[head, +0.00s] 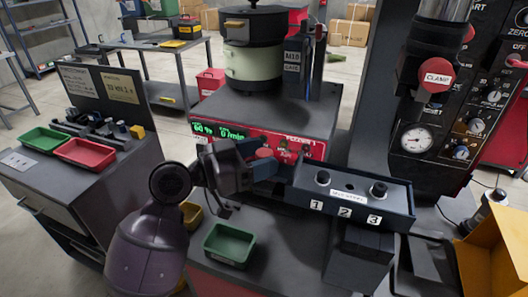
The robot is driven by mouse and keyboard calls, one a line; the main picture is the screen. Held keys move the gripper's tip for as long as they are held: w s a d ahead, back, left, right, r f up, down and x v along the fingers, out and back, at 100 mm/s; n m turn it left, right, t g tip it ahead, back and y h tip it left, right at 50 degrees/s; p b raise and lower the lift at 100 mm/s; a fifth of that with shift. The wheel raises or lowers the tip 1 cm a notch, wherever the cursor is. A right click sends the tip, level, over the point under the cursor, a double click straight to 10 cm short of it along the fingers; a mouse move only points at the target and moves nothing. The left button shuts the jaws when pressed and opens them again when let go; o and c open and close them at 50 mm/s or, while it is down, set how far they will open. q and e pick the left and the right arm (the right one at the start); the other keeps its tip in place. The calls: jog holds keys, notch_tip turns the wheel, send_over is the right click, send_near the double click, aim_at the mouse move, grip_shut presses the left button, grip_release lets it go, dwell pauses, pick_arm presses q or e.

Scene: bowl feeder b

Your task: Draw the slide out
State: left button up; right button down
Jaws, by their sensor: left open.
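The slide appears to be the dark long block (394,216) right of centre, with number labels 1, 2 and 3 on its front face. Two dark round pieces show on its top, either side of a white label. My left gripper (279,164) is open, its bluish fingers just left of the block's left end. I cannot tell whether they touch the block. The fingers partly cover the red control panel (230,132) behind. My right gripper is out of view.
A green bin (229,244) sits below my left gripper. A feeder bowl (253,60) stands behind on the machine. A clamp column with a gauge (417,139) rises at right. A yellow chute (493,250) is at lower right. Trays (84,153) lie on the left bench.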

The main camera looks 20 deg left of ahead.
pick_arm(q)
jog(key=shift+w+d, duration=0.4)
jog(key=shift+d, duration=0.05)
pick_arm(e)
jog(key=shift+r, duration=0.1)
pick_arm(q)
grip_shut()
jog(key=shift+a, duration=0.1)
